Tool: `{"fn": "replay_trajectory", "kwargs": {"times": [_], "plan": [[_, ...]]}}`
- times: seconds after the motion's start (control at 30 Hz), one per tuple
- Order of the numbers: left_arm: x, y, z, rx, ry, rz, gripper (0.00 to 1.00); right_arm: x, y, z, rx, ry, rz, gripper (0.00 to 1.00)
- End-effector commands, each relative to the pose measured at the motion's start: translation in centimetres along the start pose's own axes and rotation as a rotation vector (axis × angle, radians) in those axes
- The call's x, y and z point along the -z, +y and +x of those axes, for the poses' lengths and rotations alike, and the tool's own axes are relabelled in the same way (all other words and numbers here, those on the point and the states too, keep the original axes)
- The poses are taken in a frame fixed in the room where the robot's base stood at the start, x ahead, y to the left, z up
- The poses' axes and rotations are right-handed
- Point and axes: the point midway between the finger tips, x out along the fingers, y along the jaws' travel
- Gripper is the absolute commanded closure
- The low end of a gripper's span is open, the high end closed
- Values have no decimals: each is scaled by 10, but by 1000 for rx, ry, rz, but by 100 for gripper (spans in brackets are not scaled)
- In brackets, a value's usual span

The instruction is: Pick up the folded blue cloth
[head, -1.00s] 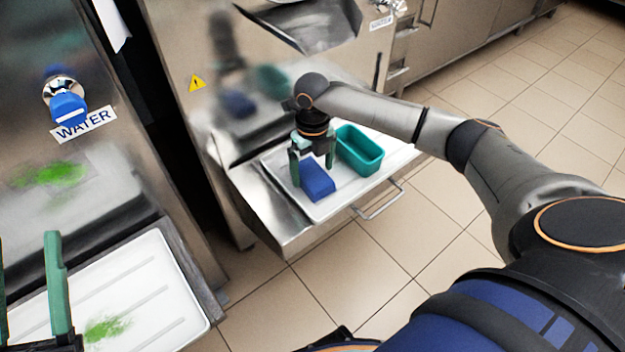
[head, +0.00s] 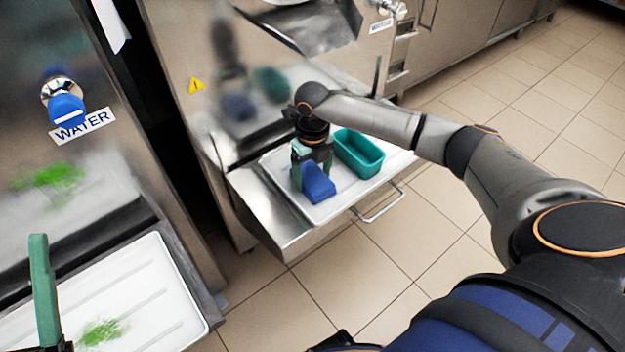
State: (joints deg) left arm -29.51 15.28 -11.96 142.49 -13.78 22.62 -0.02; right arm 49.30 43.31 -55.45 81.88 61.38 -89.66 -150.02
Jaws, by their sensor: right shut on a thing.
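The folded blue cloth (head: 318,184) is a small block at the near left part of a white tray (head: 345,203) on the freezer's front shelf. My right gripper (head: 311,169) comes down from above and is shut on the cloth at its far end. Whether the cloth is clear of the tray I cannot tell. My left gripper (head: 44,295) shows only in part at the lower left edge, with one green finger in view; its opening cannot be judged.
A teal container (head: 358,155) stands on the tray right of the cloth. A second white tray (head: 150,300) with a green smear lies at lower left. A blue tap (head: 67,107) sticks out above a WATER label. A drawer handle (head: 378,205) juts out in front.

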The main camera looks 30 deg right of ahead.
Motion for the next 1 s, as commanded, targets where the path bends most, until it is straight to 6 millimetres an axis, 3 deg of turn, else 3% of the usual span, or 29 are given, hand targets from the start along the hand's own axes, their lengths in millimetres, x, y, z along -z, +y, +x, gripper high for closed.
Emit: {"fn": "replay_trajectory", "kwargs": {"times": [0.1, 0.47, 0.73, 1.0], "plan": [[0, 0, 0, 0, -1, 0, 50, 0, 0, 0, 0, 0, 0, 70], [-3, -1, 2, 3, -20, -8, 50, 0, 0, -7, 0, -1, 0, 71], [-71, 5, -16, 18, -308, -85, 50, -1, 0, -43, -1, -4, 1, 71], [-130, 19, -52, 24, -595, -171, 50, -1, 0, -80, -1, -2, 0, 71]]}}
